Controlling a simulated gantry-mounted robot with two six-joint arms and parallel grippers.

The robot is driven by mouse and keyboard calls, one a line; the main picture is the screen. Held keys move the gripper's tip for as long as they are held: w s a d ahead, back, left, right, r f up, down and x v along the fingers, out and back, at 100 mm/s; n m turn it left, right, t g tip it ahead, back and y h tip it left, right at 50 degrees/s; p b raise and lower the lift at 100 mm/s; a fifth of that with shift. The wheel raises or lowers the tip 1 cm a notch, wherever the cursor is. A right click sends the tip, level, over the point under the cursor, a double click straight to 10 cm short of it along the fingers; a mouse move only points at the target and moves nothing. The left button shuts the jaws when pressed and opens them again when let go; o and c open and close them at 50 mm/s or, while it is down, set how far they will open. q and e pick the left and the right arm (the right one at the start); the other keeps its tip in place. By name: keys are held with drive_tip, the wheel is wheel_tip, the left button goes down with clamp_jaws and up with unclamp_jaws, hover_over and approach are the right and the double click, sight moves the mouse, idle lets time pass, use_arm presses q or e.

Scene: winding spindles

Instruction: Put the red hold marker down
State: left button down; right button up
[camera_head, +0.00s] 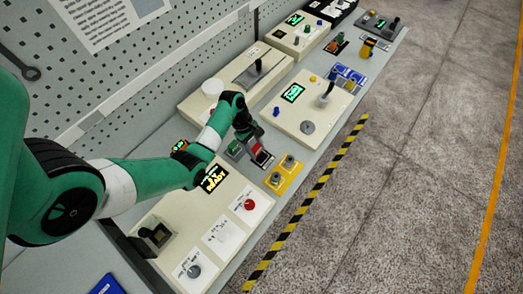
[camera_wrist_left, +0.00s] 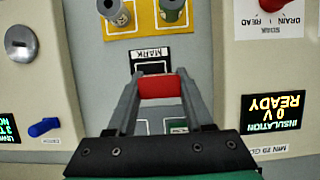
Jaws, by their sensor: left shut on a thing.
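The red hold marker (camera_wrist_left: 160,87) is a small red block between the two fingers of my left gripper (camera_wrist_left: 160,84). The fingers are closed on its sides. In the head view my left gripper (camera_head: 259,155) is low over the bench in the gap between two cream consoles, and a bit of red shows at its tips. A black pad labelled MARK (camera_wrist_left: 163,53) lies just beyond the fingertips in the wrist view. Whether the marker touches the bench I cannot tell. My right gripper is in neither view.
A yellow plate (camera_head: 284,181) with two upright posts sits just beyond the pad. Part of a green pad (camera_wrist_left: 140,127) shows between the fingers. A striped strip edges the bench.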

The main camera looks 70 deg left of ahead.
sight(261, 150)
use_arm(q)
drive_tip(key=shift+w+f, duration=0.6)
drive_tip(key=shift+f, duration=0.3)
drive_tip(key=shift+w+a+f, duration=0.1)
drive_tip(key=shift+w+f, duration=0.1)
drive_tip(key=shift+w, duration=0.1)
drive_tip(key=shift+w+f+b, duration=0.1)
drive_tip(key=shift+f+b, duration=0.15)
drive_tip(key=shift+b, duration=0.15)
drive_tip(key=shift+f+b, duration=0.45)
drive_tip(key=shift+f, duration=1.05)
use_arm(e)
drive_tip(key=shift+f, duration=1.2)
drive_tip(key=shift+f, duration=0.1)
use_arm(q)
drive_tip(key=shift+f, duration=0.2)
drive_tip(key=shift+c, duration=1.5)
unclamp_jaws()
drive_tip(key=shift+r, duration=0.1)
